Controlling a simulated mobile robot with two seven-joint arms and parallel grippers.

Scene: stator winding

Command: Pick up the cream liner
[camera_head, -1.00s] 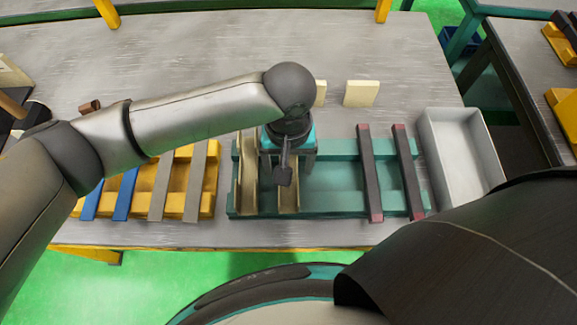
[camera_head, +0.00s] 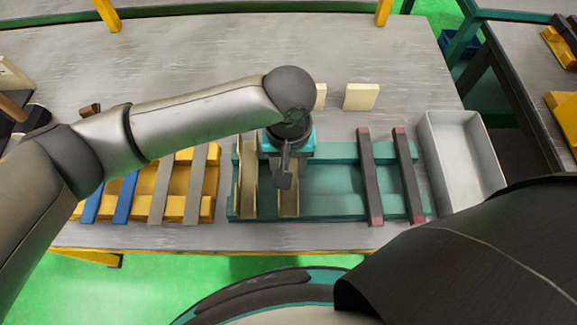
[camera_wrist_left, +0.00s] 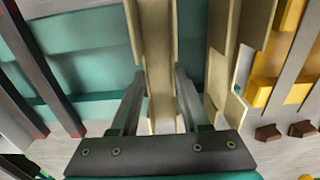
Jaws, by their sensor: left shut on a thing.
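Two long cream channel-shaped liners lie side by side across the teal rack (camera_head: 335,180). My left gripper (camera_head: 285,182) is over the right one (camera_head: 289,205) in the head view, and my wrist partly hides its far end. In the left wrist view, the gripper's fingers (camera_wrist_left: 160,73) are shut on this cream liner (camera_wrist_left: 160,45), one on each side. The other cream liner (camera_head: 247,185) is just left of it in the head view and apart from the gripper. My right gripper is not in view.
Two dark red-tipped bars (camera_head: 370,175) cross the rack's right part. A grey open bin (camera_head: 462,165) stands to the right. A yellow rack (camera_head: 205,205) with blue and grey strips is at left. Two cream blocks, one clearly visible (camera_head: 361,97), stand behind. The back table is clear.

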